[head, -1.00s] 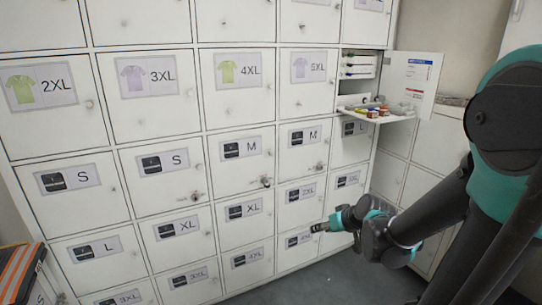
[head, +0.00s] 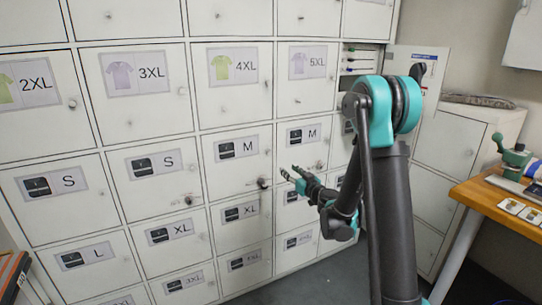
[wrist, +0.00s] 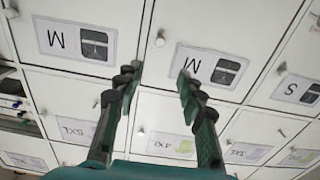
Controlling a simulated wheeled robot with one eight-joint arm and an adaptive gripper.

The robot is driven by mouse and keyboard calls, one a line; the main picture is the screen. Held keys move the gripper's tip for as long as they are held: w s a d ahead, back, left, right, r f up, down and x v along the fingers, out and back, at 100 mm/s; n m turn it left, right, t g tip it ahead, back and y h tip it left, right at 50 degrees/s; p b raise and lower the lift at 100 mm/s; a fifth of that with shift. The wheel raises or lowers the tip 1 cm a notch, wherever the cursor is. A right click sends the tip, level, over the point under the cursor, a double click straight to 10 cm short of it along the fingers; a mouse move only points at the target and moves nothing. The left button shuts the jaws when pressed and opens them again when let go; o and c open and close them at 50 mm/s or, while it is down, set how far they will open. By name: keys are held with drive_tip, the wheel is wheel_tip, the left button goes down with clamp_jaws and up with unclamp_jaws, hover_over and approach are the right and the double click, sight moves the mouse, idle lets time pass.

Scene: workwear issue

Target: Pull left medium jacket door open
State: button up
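The left M door (head: 226,171) is shut, with a dark jacket icon on its label (head: 237,147). Its knob (head: 262,183) sits at the lower right corner of the door. My gripper (head: 290,173) is just right of this knob in the head view, in front of the right M door (head: 290,148). In the wrist view, which is upside down, the left M door (wrist: 232,55) is on the right and its knob (wrist: 160,40) shows beyond the fingertips. My gripper (wrist: 160,73) is open and empty, the knob apart from both fingers.
An open compartment (head: 358,50) with shelves is at upper right, its door (head: 434,70) swung out. A wooden workbench (head: 500,215) with a green tool (head: 513,153) stands at right. Grey floor (head: 320,280) is free in front.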

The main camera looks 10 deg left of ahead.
sight(269, 153)
drive_tip(key=x, duration=1.7)
drive_tip(key=shift+c, duration=0.2)
clamp_jaws()
